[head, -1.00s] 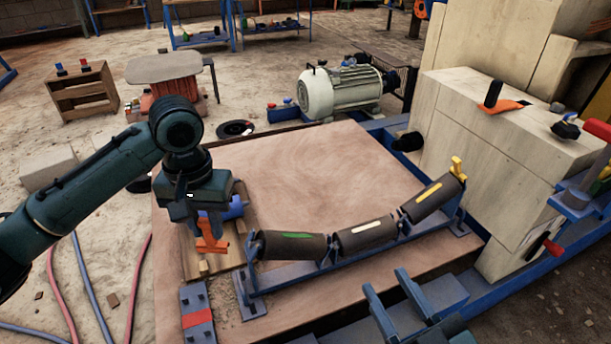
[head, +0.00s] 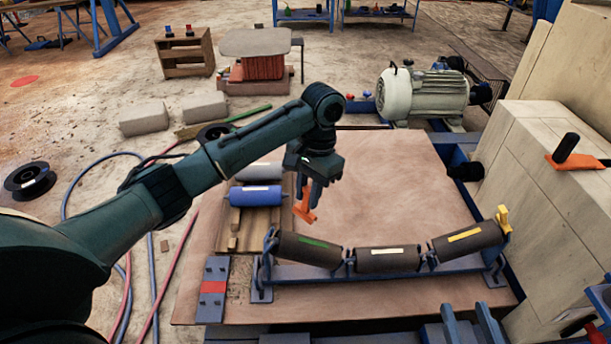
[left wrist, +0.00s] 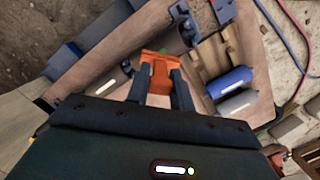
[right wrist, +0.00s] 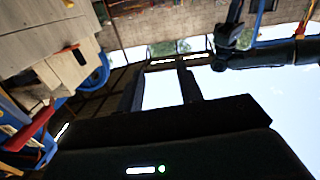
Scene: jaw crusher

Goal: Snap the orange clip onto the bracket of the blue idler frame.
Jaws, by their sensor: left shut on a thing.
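My left gripper (head: 312,186) is shut on the orange clip (head: 305,208). It holds the clip above the brown board, behind the left end of the idler frame. In the left wrist view the clip (left wrist: 158,76) sits between the two fingers. The blue idler frame (head: 385,271) carries three dark rollers with green, white and yellow labels. Its left bracket (head: 268,245) has no orange clip on it; a yellow clip (head: 503,219) sits at its right end. My right gripper (right wrist: 162,88) is open and empty in the right wrist view, facing away from the board.
A wooden pallet (head: 233,240) with a blue roller (head: 255,196) and a grey roller (head: 258,172) lies left of the clip. A motor (head: 425,92) stands behind the board (head: 385,185). A pale housing (head: 545,165) rises at right. The board's middle is clear.

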